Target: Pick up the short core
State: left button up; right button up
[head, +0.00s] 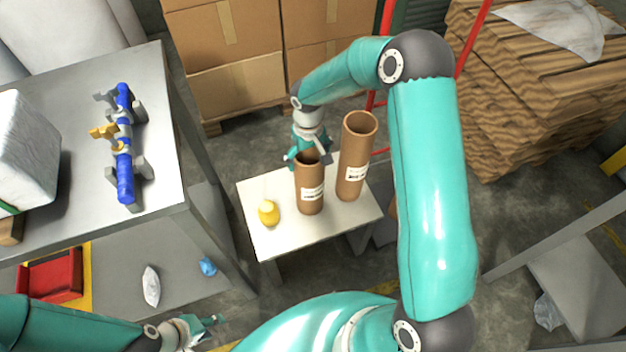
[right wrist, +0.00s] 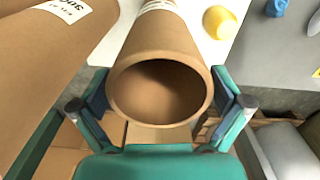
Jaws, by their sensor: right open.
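The short core (head: 310,190), a brown cardboard tube with a white label, stands upright on a small white table (head: 272,243). A taller core (head: 357,155) stands just to its right. My right gripper (head: 306,157) is at the short core's upper rim, its far side partly hidden. In the right wrist view the short core's open mouth (right wrist: 160,62) lies between the spread fingers (right wrist: 160,108), which do not visibly clamp it. My left gripper (head: 212,332) is low at the bottom left, empty, with its fingers apart.
A yellow rounded object (head: 268,213) sits on the white table left of the short core. A grey bench (head: 165,180) with a blue tool (head: 124,145) stands at left. Cardboard boxes (head: 235,90) and stacked brown sheets (head: 510,110) are behind.

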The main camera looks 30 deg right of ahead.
jog(key=shift+c, duration=0.3)
jog(key=c, duration=1.3)
jog(key=shift+r, duration=0.2)
